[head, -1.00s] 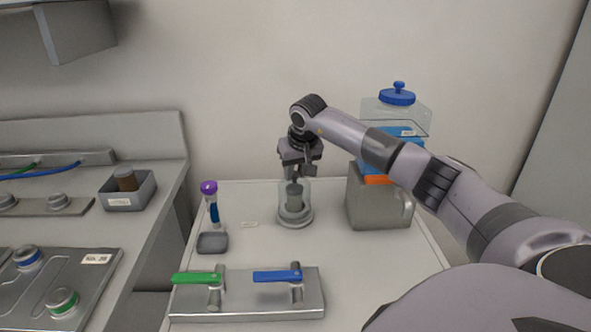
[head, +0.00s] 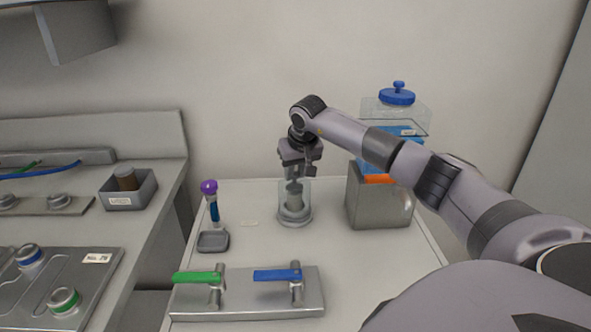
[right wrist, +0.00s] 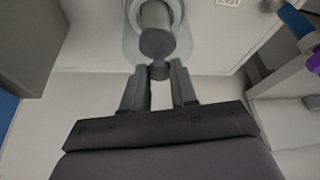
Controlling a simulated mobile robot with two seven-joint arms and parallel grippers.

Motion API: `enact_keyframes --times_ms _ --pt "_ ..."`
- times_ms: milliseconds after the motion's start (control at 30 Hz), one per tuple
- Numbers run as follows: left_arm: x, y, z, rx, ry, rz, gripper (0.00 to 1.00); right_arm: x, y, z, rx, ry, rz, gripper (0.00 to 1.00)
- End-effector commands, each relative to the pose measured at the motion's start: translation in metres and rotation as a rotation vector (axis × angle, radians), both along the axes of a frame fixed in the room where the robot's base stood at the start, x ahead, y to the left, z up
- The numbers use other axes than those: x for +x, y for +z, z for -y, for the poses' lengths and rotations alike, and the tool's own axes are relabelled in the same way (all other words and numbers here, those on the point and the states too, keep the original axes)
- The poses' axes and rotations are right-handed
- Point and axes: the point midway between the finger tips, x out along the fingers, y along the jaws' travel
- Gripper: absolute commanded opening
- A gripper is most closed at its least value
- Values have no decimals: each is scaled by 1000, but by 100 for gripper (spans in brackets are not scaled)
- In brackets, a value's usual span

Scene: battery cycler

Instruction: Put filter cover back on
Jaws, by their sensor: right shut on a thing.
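A clear, see-through cover (head: 306,192) stands upright around a grey cylindrical filter (head: 295,201) on a round base, at the middle of the white table. My right gripper (head: 293,180) reaches down from above, at the cover's top. In the right wrist view my right gripper (right wrist: 160,78) is shut on a small round grey knob (right wrist: 160,69), which I take to be the cover's. The filter's round grey top (right wrist: 156,41) shows just beyond it. I cannot tell if the cover's lower rim rests fully on the base. My left gripper is out of view.
A grey container (head: 377,201) stands right of the filter, below my right arm, with a blue-lidded clear tank (head: 397,97) behind. A valve plate (head: 247,308) with green and blue handles lies in front.

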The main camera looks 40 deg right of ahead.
Motion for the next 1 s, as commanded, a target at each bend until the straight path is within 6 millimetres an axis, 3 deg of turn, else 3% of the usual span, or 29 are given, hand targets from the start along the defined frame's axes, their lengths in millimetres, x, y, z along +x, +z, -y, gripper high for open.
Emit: enact_keyframes --times_ms 467,500,567,767,867,1000 --pt "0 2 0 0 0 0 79 0 0 0 0 -1 1 0" --pt "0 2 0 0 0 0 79 0 0 0 0 -1 1 37" --pt "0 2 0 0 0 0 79 0 0 0 0 -1 1 57" --pt "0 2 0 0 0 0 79 0 -1 0 0 -1 1 57" --pt "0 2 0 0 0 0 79 0 -1 0 0 0 0 83" --pt "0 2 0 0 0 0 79 0 -1 0 0 0 0 83"
